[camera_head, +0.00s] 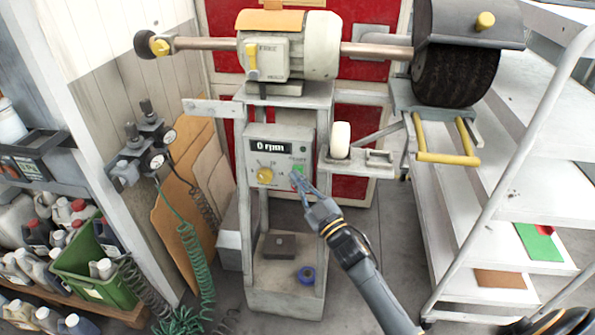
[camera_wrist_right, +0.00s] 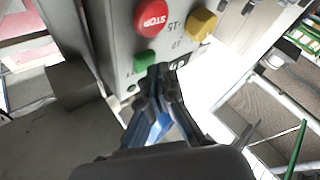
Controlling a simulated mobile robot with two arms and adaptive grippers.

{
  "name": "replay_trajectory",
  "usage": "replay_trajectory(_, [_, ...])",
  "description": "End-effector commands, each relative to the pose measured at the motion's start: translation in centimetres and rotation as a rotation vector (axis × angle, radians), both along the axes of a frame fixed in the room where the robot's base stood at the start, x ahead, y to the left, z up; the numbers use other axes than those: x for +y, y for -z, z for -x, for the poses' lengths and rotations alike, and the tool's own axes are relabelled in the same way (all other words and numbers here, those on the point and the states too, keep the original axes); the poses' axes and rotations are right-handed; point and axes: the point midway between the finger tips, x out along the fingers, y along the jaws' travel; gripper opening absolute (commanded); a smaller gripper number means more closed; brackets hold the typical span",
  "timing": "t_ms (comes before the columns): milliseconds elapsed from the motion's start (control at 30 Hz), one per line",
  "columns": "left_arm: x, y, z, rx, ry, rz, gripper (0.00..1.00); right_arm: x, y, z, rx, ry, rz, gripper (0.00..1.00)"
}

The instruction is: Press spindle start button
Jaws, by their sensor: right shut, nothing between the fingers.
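The grey control box (camera_head: 281,143) on the machine stand has a display reading "0 rpm", a yellow knob (camera_head: 265,175) and a green button (camera_head: 299,170) near its right edge. My right gripper (camera_head: 298,180) is shut and empty, its tips just in front of the panel by the green button. In the right wrist view, the green button (camera_wrist_right: 144,61) is beside the gripper tips (camera_wrist_right: 160,72). A red STOP button (camera_wrist_right: 151,17) and the yellow knob (camera_wrist_right: 201,24) lie beyond. I cannot tell whether the tips touch the panel.
The motor (camera_head: 319,45) with its shaft and a black wheel (camera_head: 455,75) sits above the box. A small shelf with a white roller (camera_head: 341,140) juts out right of the panel. A white rack (camera_head: 510,205) stands right; green hoses (camera_head: 193,255) hang left.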

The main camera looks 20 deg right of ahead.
Motion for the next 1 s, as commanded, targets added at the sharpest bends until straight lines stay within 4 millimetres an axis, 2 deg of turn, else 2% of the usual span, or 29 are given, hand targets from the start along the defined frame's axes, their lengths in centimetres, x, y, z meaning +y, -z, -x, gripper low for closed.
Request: replay_trajectory(1000, [-0.02,0.2,0.01,0.0,0.0,0.0,0.0,-0.47,0.01,-0.69,0.0,0.0,0.0,0.0])
